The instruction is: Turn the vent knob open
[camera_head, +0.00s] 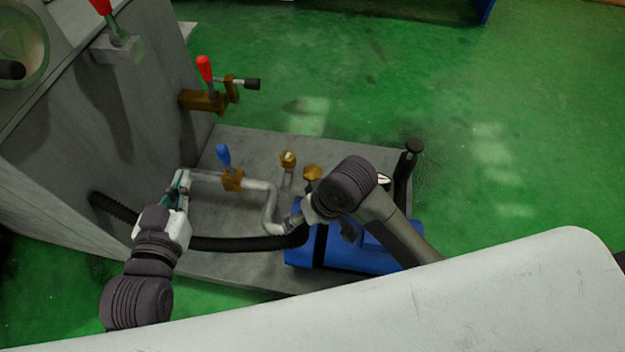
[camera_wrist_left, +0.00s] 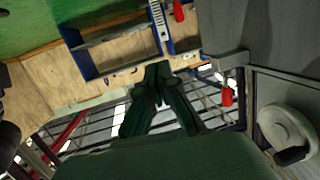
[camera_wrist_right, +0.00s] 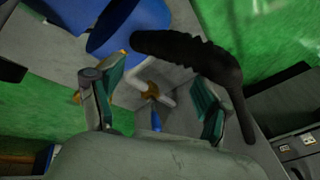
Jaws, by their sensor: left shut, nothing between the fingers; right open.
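A small brass fitting (camera_head: 287,158) stands on a grey pipe, and a brass round piece (camera_head: 312,172) shows beside my right wrist. I cannot tell which is the vent knob. My left gripper (camera_head: 183,180) is near the left end of the pipe, left of a brass valve (camera_head: 232,181) with a blue lever (camera_head: 223,155). In the left wrist view its fingers (camera_wrist_left: 158,72) are together and empty. My right gripper (camera_wrist_right: 155,88) is open over the pipework; in the head view its wrist hides most of it. In the right wrist view, a brass valve (camera_wrist_right: 150,91) and blue lever (camera_wrist_right: 156,121) show beyond its fingers.
A blue tank (camera_head: 375,257) lies under my right arm. A black hose (camera_head: 245,243) crosses the grey base plate (camera_head: 240,268). Green floor (camera_head: 480,130) is clear to the right.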

